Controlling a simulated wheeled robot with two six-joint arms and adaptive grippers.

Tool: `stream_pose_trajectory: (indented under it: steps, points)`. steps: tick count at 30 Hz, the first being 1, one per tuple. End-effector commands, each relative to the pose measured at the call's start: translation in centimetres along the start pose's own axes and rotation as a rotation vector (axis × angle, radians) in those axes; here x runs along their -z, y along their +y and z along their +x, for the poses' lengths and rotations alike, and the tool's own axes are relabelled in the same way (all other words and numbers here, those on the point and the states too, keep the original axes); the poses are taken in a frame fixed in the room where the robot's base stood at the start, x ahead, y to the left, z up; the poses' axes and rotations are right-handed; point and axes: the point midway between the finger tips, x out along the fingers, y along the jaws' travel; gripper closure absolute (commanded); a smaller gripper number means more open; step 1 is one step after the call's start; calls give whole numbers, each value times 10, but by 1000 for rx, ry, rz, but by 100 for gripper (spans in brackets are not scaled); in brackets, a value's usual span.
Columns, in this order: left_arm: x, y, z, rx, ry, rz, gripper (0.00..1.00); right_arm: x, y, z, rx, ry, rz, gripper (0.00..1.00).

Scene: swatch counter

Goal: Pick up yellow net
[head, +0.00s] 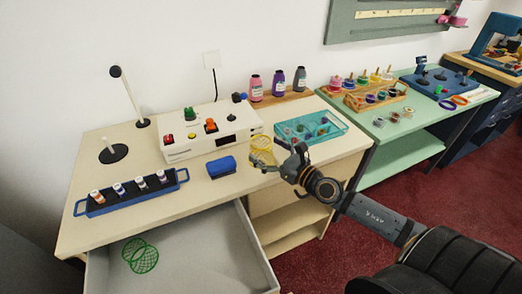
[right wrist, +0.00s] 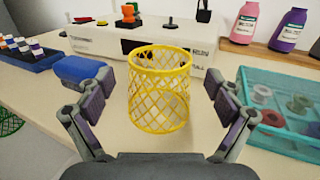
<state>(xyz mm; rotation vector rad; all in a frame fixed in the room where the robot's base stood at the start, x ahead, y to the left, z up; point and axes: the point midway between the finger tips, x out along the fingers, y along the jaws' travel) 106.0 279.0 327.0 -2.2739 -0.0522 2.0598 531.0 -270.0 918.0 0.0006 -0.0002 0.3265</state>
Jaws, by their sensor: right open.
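The yellow net (head: 262,152) is an open mesh cylinder near the counter's front edge, in front of the white control box. In the right wrist view the yellow net (right wrist: 159,92) stands upright between the two spread fingers of my right gripper (right wrist: 160,108). A gap shows on each side of it, so the fingers do not touch it. In the head view my right gripper (head: 278,160) comes in from the right, beside the net, and partly covers it. My left gripper is not in view.
A blue block (head: 221,167) lies left of the net and a teal tray (head: 338,129) with small items lies right. The white box (head: 190,148) stands close behind. An open drawer (head: 200,245) below holds a green net (head: 140,255). A blue rack (head: 84,208) with bottles stands at left.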

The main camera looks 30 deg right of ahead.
Motion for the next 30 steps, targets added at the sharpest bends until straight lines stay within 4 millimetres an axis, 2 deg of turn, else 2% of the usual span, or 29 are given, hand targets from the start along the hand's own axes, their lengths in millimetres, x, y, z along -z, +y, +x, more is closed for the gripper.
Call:
stream_pose_trajectory:
  steps: [6, 15, 24, 30]
  points:
    - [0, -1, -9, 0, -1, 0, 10, -2, -1, 20, 3, -3, 1, 8]
    - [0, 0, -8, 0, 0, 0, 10, 0, 0, 23, 0, 1, -1, 8]
    - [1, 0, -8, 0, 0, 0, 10, 0, 0, 23, 0, 1, 0, 48]
    - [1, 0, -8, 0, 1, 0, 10, 0, 0, 23, 0, 1, 0, 48]
